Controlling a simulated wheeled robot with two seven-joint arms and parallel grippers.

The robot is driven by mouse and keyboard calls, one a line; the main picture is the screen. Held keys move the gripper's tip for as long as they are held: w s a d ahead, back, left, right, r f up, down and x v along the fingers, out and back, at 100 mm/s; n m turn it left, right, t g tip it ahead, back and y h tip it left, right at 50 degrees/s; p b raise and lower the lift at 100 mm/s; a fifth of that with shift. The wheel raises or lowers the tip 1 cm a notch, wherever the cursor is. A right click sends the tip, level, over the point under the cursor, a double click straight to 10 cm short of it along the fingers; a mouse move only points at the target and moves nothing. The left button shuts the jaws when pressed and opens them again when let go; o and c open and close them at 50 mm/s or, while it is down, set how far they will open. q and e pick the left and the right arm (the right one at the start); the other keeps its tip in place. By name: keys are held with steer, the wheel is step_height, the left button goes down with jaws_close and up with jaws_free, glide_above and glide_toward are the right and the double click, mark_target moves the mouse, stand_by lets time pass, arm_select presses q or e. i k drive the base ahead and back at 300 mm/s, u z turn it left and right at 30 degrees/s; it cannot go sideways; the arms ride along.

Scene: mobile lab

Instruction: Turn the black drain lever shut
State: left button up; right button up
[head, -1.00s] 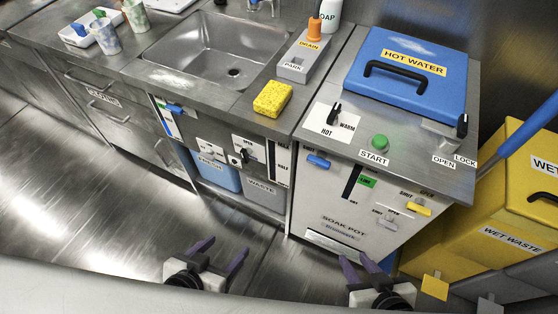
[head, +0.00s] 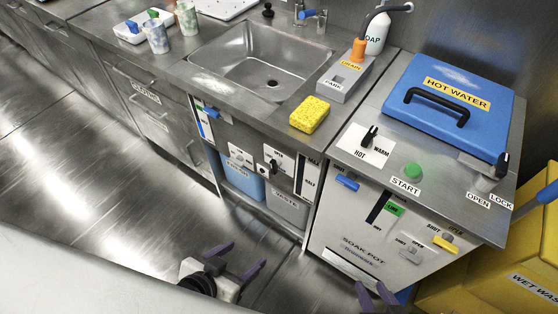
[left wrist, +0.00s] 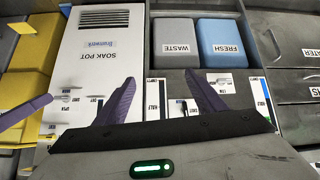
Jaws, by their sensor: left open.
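The black drain lever (head: 273,166) sits on a white plate marked OPEN on the panel under the sink, above the waste tank. It points up and slightly left. In the left wrist view the lever (left wrist: 184,107) shows small, between my finger tips and beyond them. My left gripper (head: 236,260) is open and empty, low in front of the cabinet and apart from the lever. Its two purple fingers also show in the left wrist view (left wrist: 162,95). My right gripper (head: 375,294) is open at the bottom edge, in front of the soak pot; its base is cut off.
A second small knob plate (head: 239,156) sits left of the lever. The blue fresh tank (head: 242,181) and grey waste tank (head: 287,207) stand below. The soak pot cabinet (head: 360,232) is close on the right. The floor in front is clear.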

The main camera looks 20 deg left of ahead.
mark_target(274, 163)
steer(key=z, duration=2.6)
steer(key=k, duration=2.05)
steer(key=u, duration=2.35)
steer(key=i, duration=0.5)
steer(key=u, duration=0.05)
